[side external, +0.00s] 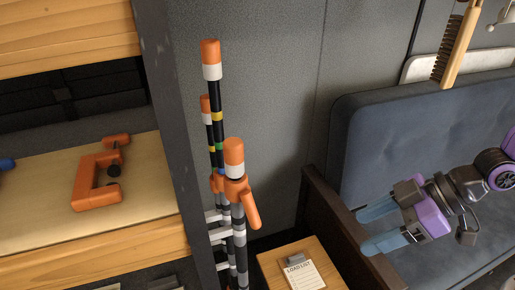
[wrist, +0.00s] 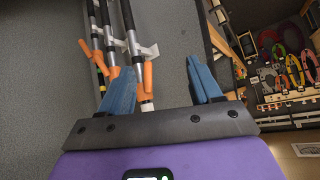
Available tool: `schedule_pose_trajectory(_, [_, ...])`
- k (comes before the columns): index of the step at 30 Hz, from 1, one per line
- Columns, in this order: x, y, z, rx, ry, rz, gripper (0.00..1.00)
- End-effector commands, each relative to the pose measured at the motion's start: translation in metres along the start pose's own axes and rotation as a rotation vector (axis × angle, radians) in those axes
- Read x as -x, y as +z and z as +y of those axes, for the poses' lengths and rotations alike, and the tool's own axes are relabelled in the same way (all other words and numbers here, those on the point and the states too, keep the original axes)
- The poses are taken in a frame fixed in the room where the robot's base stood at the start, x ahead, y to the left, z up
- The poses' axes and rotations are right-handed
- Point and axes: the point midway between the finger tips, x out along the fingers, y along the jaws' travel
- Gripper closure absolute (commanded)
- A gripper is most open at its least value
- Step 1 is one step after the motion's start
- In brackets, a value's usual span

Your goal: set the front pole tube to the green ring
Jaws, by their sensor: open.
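The front pole (side external: 240,222) stands upright in the side view, with an orange cap (side external: 234,151) over a white band. Its orange clamp lever (side external: 252,208) sits just below the white band and hangs down to the right. No green ring shows on this pole. In the wrist view, the lever (wrist: 148,76) appears between the open fingers (wrist: 162,67); the cap is hidden.
A third pole (side external: 206,118) stands behind, and white brackets (side external: 215,216) hold the poles by the wall. A dark wooden rail (side external: 335,220) and a blue cushion (side external: 420,130) are near my gripper. A shelf with an orange clamp (side external: 88,183) is left.

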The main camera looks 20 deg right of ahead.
Motion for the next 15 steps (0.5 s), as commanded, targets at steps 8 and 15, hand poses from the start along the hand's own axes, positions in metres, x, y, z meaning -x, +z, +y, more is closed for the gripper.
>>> schedule_pose_trajectory(8, [-0.028,-0.057,0.011,-0.031,0.085,0.347,0.36])
schedule_pose_trajectory(15, [-0.028,-0.094,0.025,-0.021,0.193,0.63,0.36])
